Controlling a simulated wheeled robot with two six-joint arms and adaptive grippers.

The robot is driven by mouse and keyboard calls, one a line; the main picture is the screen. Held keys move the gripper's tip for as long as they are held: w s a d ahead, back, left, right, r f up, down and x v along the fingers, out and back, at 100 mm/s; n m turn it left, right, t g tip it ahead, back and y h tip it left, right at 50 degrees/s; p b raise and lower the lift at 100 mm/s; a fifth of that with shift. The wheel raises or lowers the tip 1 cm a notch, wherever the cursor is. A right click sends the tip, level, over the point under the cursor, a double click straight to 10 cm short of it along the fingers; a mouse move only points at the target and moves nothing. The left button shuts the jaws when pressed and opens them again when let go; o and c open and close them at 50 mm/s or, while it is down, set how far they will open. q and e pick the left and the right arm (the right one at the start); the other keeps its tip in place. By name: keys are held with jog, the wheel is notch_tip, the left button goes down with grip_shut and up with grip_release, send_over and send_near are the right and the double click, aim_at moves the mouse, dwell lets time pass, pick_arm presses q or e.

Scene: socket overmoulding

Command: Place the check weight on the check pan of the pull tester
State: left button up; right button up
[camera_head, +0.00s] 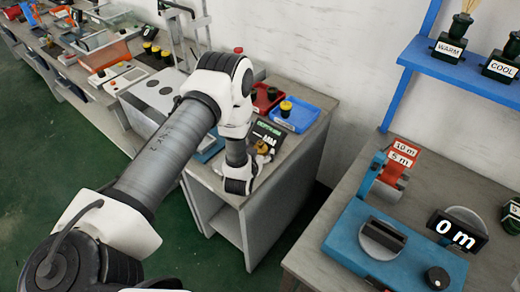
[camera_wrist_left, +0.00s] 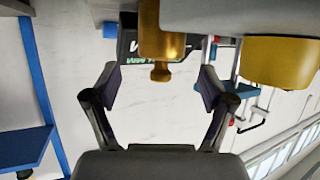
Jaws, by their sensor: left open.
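The brass check weight (camera_wrist_left: 160,45), with a small knob, shows at top centre in the wrist view, which looks upside down. In the head view a small brass shape (camera_head: 262,147) shows beside my left gripper (camera_head: 250,165), partly covered. In the wrist view the left gripper (camera_wrist_left: 159,84) is open, its fingers apart on either side of the weight's knob, with clear gaps. A dark display with green text (camera_head: 266,132) stands just behind, and blue equipment (camera_head: 209,150) is partly hidden by my arm. I cannot make out the check pan. My right gripper is not in view.
A red tray (camera_head: 262,97) and a blue tray (camera_head: 297,115) with yellow-topped parts sit at the back of this bench. A rounded yellow object (camera_wrist_left: 280,62) is close in the wrist view. A blue measuring machine (camera_head: 350,235) stands on the right bench, under a blue shelf (camera_head: 470,70).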

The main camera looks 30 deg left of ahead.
pick_arm(q)
jog(key=shift+x, duration=1.35)
jog(key=shift+s+r, duration=0.1)
jog(key=c, duration=1.4)
jog(key=shift+a, duration=0.1)
grip_shut()
jog(key=shift+r, duration=0.2)
